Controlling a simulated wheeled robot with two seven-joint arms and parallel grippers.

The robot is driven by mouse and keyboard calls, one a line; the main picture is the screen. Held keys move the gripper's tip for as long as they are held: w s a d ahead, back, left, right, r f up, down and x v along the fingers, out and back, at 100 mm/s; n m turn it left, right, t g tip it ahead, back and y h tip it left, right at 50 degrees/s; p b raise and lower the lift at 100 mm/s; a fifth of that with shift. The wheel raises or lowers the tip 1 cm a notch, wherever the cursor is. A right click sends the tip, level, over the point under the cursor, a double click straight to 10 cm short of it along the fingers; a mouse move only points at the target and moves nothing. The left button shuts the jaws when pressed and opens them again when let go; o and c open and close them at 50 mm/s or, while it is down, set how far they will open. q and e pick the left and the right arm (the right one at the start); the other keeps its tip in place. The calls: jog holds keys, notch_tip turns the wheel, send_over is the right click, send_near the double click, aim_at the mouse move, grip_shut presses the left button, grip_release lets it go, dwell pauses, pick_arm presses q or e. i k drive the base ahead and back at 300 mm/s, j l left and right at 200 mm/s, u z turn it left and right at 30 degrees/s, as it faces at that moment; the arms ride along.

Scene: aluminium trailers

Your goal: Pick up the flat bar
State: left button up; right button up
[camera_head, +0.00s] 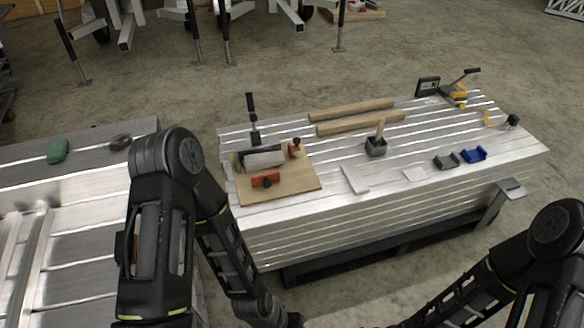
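A short, pale metal flat bar (354,179) lies on the slatted aluminium table (300,217), near its front edge and right of the wooden board. A smaller pale flat plate (414,174) lies further right. Both of my arms reach down past the bottom of the picture, in front of the table and apart from the bar. The fingers of both grippers are out of view.
The wooden board (307,185) carries a clamped block and orange-red clamps. Two wooden bars (360,123), a dark pot (376,147), blue (474,154) and dark grey brackets (446,161) share the table. Another metal surface (75,211) stands left.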

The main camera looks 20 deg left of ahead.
aim_at(359, 185)
jog(key=i+l, duration=0.2)
jog(key=l, duration=0.15)
jog(key=i+l+u, duration=0.1)
jog(key=l, duration=0.25)
jog(key=i+l, duration=0.3)
jog(key=i+l+u, duration=0.15)
jog(key=l, duration=0.25)
jog(key=i+l, duration=0.2)
jog(key=l, duration=0.2)
jog(key=i+l+u, duration=0.1)
jog(key=l, duration=0.3)
jog(key=i+l, duration=0.2)
jog(key=l, duration=0.2)
jog(key=i, duration=0.5)
jog(key=j+u, duration=0.05)
